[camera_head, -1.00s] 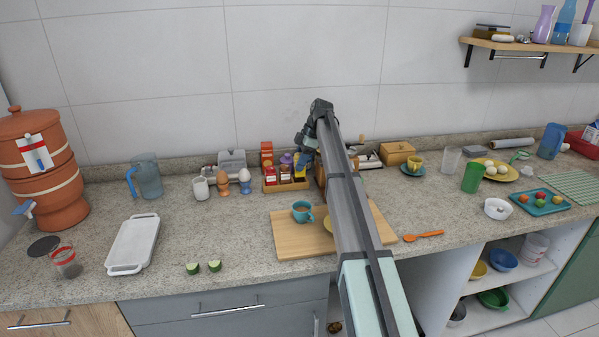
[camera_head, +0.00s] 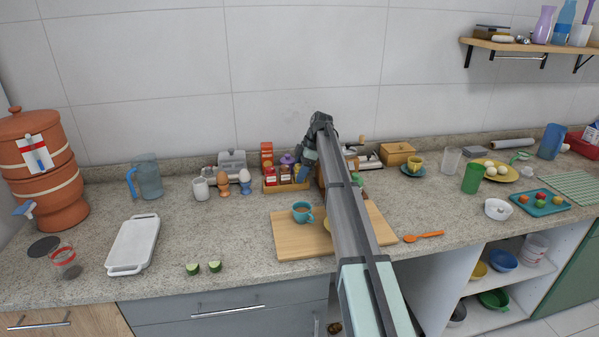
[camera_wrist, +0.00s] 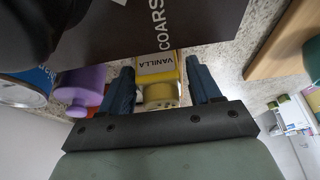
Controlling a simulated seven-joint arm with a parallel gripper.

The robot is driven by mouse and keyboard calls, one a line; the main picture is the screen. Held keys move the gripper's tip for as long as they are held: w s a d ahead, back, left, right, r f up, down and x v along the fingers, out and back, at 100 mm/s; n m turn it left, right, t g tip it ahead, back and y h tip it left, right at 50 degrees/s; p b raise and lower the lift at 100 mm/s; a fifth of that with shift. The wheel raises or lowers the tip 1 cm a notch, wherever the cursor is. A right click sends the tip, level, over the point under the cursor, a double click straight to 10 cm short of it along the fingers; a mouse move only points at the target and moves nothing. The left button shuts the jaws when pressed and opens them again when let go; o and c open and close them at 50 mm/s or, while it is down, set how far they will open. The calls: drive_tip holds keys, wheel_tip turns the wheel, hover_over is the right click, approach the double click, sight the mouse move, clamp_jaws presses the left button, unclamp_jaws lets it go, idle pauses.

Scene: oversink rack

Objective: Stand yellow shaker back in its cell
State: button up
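The yellow shaker (camera_wrist: 157,75), labelled VANILLA, is in the wrist view between the two blue fingers of my gripper (camera_wrist: 160,78). A narrow gap shows beside it, so the fingers look open around it, not closed on it. In the head view my gripper (camera_head: 303,168) is low at the right end of the wooden spice rack (camera_head: 272,189), and my arm hides much of that area. The shaker's base and its cell are not clear to see. A purple-topped shaker (camera_wrist: 80,88) stands beside it in the wrist view.
A dark box marked COARS (camera_wrist: 150,28) is very close in the wrist view. A cutting board (camera_head: 295,240) with a teal cup (camera_head: 302,212) lies in front.

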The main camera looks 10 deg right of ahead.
drive_tip(key=shift+o, duration=0.7)
drive_tip(key=shift+r, duration=0.25)
drive_tip(key=v, duration=1.1)
drive_tip(key=shift+d+r, duration=0.15)
drive_tip(key=shift+r, duration=0.25)
